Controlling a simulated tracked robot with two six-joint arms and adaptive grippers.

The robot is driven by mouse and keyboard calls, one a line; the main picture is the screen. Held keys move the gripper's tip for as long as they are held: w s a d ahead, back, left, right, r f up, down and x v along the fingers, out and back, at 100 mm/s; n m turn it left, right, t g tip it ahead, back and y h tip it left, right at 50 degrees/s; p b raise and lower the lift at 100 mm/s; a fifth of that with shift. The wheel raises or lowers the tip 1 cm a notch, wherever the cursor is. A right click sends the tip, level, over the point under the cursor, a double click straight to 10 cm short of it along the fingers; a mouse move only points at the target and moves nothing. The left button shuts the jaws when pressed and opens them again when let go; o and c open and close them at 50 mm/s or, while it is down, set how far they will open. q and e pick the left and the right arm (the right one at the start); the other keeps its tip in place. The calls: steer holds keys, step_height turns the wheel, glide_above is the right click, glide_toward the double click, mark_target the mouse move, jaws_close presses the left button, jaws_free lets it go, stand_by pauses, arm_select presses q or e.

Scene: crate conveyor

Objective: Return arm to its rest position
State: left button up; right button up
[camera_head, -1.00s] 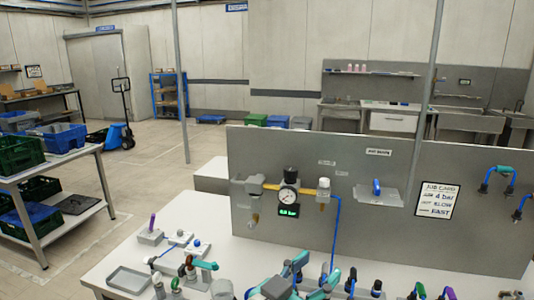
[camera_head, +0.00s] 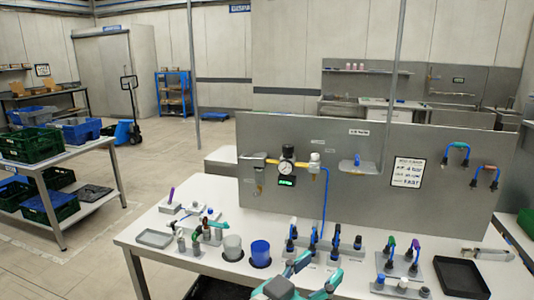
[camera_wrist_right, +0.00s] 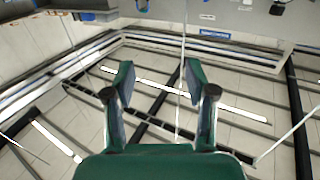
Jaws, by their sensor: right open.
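My right gripper (camera_head: 321,267) is at the bottom edge of the head view, in front of the white workbench (camera_head: 150,236). Its two teal fingers are spread. The right wrist view shows the same gripper (camera_wrist_right: 160,80) with its fingers wide apart and nothing between them. My left gripper is not in view. Most of my right arm is out of the head picture.
The bench holds a grey tray (camera_head: 154,238), a blue cup (camera_head: 260,254), a black tray (camera_head: 461,277) and several small tools. A grey panel (camera_head: 390,150) with a gauge stands behind. A crate shelf (camera_head: 89,160) is at left; floor between is clear.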

steer(key=w+d+f+n+g+h, duration=0.1)
steer(key=w+d+f+g, duration=0.15)
steer(key=d+f, duration=0.6)
steer(key=w+d+f+n+g, duration=0.1)
steer(key=w+d+f, duration=0.2)
steer(key=d+f, duration=0.6)
steer(key=s+d+f+n+y, duration=0.1)
steer(key=d+f+n+y, duration=0.15)
steer(key=f, duration=0.55)
steer(key=d+f+n+y, duration=0.1)
steer(key=f+y, duration=0.2)
steer(key=f, duration=0.5)
steer(key=s+a+f+g+y, duration=0.2)
steer(key=s+a+f+y, duration=0.1)
steer(key=s+f, duration=0.25)
steer(key=s+a+f+g+y, duration=0.1)
steer(key=s+a+f+y, duration=0.25)
steer(key=f, duration=0.35)
steer(key=s+a+f+g+y, duration=0.1)
steer(key=s+a+g+y, duration=0.1)
steer(key=s+a, duration=0.3)
steer(key=s+a+f+n+g+y, duration=0.1)
steer(key=s+a+g+y, duration=0.2)
steer(key=s, duration=0.6)
steer(key=shift+a+f+g+y, duration=0.3)
steer(key=shift+a+g, duration=0.15)
steer(key=shift+a, duration=0.8)
